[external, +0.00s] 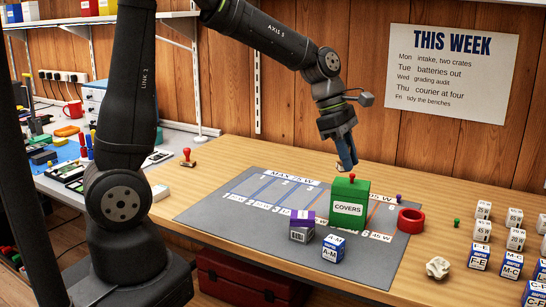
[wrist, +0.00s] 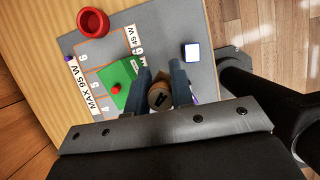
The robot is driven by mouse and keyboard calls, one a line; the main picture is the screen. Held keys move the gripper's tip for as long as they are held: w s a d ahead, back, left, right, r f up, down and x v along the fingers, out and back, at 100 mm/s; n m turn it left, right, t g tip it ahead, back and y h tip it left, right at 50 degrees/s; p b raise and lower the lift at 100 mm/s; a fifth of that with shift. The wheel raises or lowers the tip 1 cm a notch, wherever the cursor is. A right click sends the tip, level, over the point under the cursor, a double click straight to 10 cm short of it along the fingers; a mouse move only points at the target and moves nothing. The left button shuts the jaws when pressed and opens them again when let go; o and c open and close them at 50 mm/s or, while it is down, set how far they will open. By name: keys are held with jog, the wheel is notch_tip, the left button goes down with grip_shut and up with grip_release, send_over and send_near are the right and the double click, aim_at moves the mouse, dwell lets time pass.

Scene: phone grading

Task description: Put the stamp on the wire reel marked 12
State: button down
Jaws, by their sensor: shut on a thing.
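My gripper (external: 347,164) is above the mat, behind the green COVERS box (external: 348,205). In the wrist view, my gripper (wrist: 160,92) is shut on a small round brown piece (wrist: 159,98) with a dark mark on its top; I cannot read the mark or tell for sure what the piece is. A red-handled stamp-like thing (external: 187,157) stands on the wooden bench at the left, apart from my gripper. I cannot make out a wire reel marked 12.
The grey mat (external: 215,207) has printed lanes and is bare on its left. A purple-topped box (external: 302,225), a blue-white A-M cube (external: 333,248) and a red ring (external: 411,220) are near the green box. Several labelled cubes (external: 480,257) stand at right.

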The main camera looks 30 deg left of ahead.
jog(key=w+a+n+t, duration=0.1)
jog(key=w+a+n, duration=0.25)
jog(key=a, duration=0.65)
jog(key=w+a+n+t+y, duration=0.1)
jog(key=w+a+n, duration=0.25)
jog(key=a, duration=0.75)
jog(key=w+a+n+t, duration=0.1)
jog(key=w+a+n, duration=0.25)
jog(key=a, duration=0.65)
jog(key=s+a+n+t+y, duration=0.15)
jog(key=s+a+n, duration=0.3)
jog(key=a, duration=0.95)
jog(key=s+a+n+y, duration=0.25)
jog(key=s+a, duration=0.25)
jog(key=a, duration=0.9)
jog(key=shift+n+h, duration=0.3)
jog(key=shift+n, duration=0.15)
jog(key=s+a+f, duration=0.1)
jog(key=a+f, duration=0.2)
jog(key=f, duration=0.1)
jog(key=a+f, duration=0.4)
jog(key=s+a+f, duration=0.1)
jog(key=a+f, duration=0.3)
jog(key=shift+s, duration=0.35)
jog(key=shift+f, duration=2)
jog(key=shift+f, duration=0.1)
jog(key=c, duration=1.3)
grip_release()
